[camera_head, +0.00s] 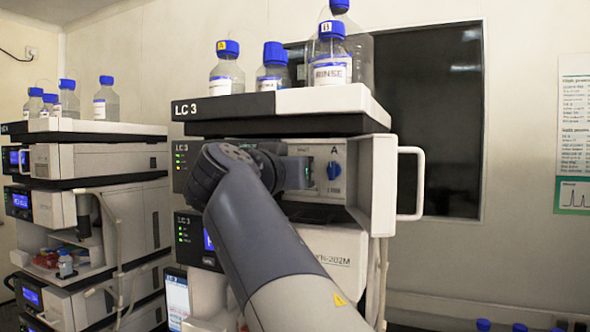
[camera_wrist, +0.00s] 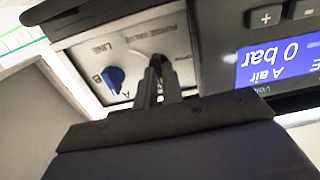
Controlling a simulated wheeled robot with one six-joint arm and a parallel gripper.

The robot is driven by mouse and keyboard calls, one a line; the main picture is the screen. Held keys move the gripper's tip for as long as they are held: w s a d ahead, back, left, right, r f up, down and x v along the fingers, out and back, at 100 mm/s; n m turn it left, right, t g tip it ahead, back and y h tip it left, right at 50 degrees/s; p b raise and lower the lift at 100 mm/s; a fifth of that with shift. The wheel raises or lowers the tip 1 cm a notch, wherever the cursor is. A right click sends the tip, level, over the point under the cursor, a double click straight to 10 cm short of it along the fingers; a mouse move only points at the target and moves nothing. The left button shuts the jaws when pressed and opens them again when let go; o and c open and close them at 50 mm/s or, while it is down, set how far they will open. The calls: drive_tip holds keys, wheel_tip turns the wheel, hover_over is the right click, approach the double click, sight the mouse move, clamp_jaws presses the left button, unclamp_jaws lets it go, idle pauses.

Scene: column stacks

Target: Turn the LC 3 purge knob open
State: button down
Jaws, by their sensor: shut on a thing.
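The LC 3 stack (camera_head: 228,107) stands in the middle of the head view. My gripper (camera_wrist: 160,66) reaches into its open bay, with its fingers closed together at the panel under the upside-down words "PURGE VALVE" in the wrist view. It is shut on the purge knob, which is mostly hidden by the fingers, so its angle cannot be told. A blue line knob (camera_wrist: 113,78) marked A and B sits beside the fingers, apart from them. This blue knob also shows in the head view (camera_head: 334,170), right of my gripper.
A white door with a handle (camera_head: 411,184) stands open at the bay's right. Blue-capped bottles, one marked RINSE (camera_head: 331,74), stand on the stack. A lit display (camera_wrist: 280,62) reads 0 bar beside the panel. Another stack (camera_head: 90,160) stands at the left.

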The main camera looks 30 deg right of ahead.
drive_tip(key=shift+w+a+f+n+p, duration=0.1)
drive_tip(key=shift+n+p, duration=2.05)
drive_tip(key=shift+n, duration=6.75)
drive_tip(key=c, duration=1.5)
unclamp_jaws()
drive_tip(key=shift+c, duration=0.2)
drive_tip(key=b+v, duration=0.3)
drive_tip(key=v, duration=0.8)
